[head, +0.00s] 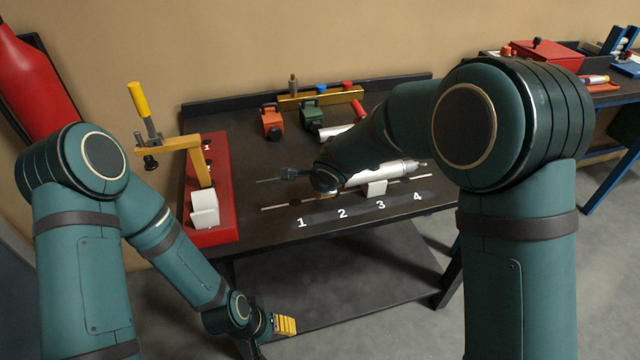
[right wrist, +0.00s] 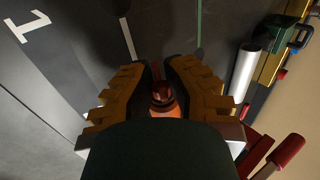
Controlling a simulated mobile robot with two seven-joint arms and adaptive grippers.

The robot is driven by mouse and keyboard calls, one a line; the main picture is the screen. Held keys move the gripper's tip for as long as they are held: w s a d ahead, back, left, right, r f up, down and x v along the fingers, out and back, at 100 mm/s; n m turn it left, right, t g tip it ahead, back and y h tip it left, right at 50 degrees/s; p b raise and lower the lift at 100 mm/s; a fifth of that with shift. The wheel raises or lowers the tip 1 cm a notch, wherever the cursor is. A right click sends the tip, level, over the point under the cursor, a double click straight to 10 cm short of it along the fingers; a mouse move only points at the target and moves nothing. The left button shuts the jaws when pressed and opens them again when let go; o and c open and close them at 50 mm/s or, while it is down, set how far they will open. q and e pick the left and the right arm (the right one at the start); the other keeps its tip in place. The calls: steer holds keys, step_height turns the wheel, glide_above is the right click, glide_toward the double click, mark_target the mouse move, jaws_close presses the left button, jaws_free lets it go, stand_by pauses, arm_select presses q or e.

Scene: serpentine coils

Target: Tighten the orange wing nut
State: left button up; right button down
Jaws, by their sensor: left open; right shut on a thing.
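In the right wrist view, my right gripper (right wrist: 164,72) has its two yellow toothed fingers around a small orange-red piece (right wrist: 163,100) with a darker top. It looks like the orange wing nut, but the fingers and the dark housing hide most of it. In the head view, my right gripper (head: 325,192) is low over the dark bench (head: 330,235), mostly hidden by my arm, and the held piece cannot be seen. My left gripper (head: 285,325) hangs in front of the bench, below its top, open and empty.
A red base (head: 222,236) with a yellow-handled clamp (head: 139,100) stands at the bench's left end. A silver cylinder (head: 395,172) lies near white numbers 1 to 4. Orange (head: 272,121) and green (head: 312,116) blocks stand at the back.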

steer(key=shift+w+d+r, duration=0.1)
steer(key=shift+d, duration=0.1)
stand_by(0.3)
steer(key=c, duration=0.5)
jaws_free()
steer(key=shift+d, duration=0.1)
steer(key=v, duration=1.2)
